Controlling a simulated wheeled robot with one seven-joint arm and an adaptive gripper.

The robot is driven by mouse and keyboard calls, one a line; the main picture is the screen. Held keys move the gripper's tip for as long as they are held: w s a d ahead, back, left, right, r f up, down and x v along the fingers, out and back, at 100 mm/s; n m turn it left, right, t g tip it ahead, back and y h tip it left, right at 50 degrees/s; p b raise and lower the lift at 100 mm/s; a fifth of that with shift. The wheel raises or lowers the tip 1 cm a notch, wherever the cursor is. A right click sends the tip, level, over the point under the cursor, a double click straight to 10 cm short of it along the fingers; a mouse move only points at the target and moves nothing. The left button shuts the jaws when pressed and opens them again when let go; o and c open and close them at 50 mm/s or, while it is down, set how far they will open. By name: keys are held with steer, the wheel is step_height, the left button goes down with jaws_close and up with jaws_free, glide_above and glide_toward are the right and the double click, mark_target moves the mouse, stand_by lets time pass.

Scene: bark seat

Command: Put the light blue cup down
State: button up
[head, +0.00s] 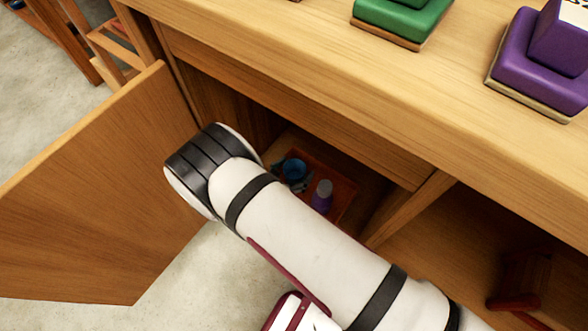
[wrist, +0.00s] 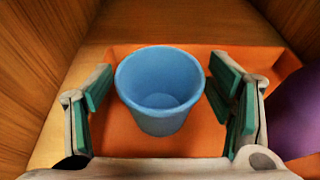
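The light blue cup (wrist: 160,112) stands upright and looks empty in the wrist view, on an orange mat or tray (wrist: 120,140) inside the cabinet. My gripper (wrist: 160,68) is open around it, with one green-padded finger on each side. Orange shows between the left finger and the cup; the right finger is very close to the rim, and I cannot tell whether it touches. In the head view the cup (head: 294,169) shows small and dark beyond my arm, which hides most of my gripper.
A purple item with a pale top (head: 322,195) stands on the orange surface right of the cup. Cabinet walls (wrist: 50,60) close in on both sides. The cabinet door (head: 100,200) is open at left. Green (head: 405,18) and purple (head: 540,75) blocks sit on top.

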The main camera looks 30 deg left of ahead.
steer(key=shift+r, duration=0.15)
steer(key=shift+s+r, duration=0.15)
steer(key=shift+s, duration=0.15)
steer(key=p+v, duration=0.3)
steer(key=v, duration=0.8)
steer(key=shift+s+p, duration=0.2)
steer(key=shift+p, duration=0.2)
